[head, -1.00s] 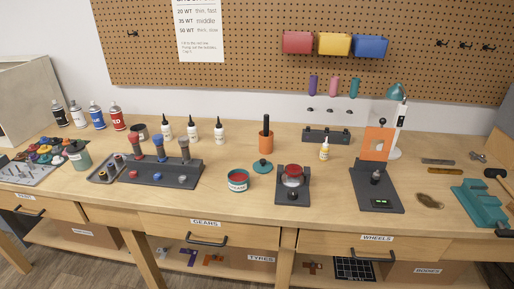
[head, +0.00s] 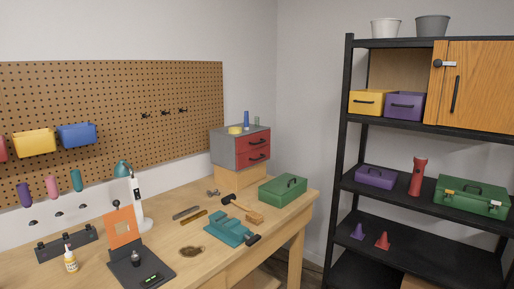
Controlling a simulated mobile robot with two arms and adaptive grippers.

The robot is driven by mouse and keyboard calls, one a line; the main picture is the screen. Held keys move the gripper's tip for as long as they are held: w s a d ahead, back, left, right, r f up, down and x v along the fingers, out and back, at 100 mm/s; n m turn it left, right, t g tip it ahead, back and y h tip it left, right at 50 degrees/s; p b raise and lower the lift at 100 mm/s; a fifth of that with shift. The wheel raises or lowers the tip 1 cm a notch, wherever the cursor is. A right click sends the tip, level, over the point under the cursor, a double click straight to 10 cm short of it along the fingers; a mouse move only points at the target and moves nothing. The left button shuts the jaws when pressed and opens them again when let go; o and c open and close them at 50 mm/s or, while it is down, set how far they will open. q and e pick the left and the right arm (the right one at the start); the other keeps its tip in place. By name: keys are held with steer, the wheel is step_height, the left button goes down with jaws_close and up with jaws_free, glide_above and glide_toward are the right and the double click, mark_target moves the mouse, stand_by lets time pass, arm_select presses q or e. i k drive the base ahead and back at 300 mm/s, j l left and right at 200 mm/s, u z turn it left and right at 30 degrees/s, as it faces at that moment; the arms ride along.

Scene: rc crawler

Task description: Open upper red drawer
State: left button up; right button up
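A small grey cabinet with two red drawers stands on a wooden block at the far right end of the workbench. The upper red drawer (head: 252,142) and the lower red drawer (head: 253,157) each have a dark handle, and both look shut. A yellow round item (head: 235,130), a blue bottle (head: 246,120) and a small greenish bottle stand on top of the cabinet (head: 223,148). Neither of my grippers shows in the head view.
A green toolbox (head: 283,190) sits in front of the cabinet on the workbench (head: 215,261). A teal vise-like block (head: 230,232), a mallet (head: 243,209) and small tools lie nearby. A black shelf rack (head: 345,182) stands to the right, past a floor gap.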

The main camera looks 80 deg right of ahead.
mark_target(246, 143)
steer(key=z, duration=2.55)
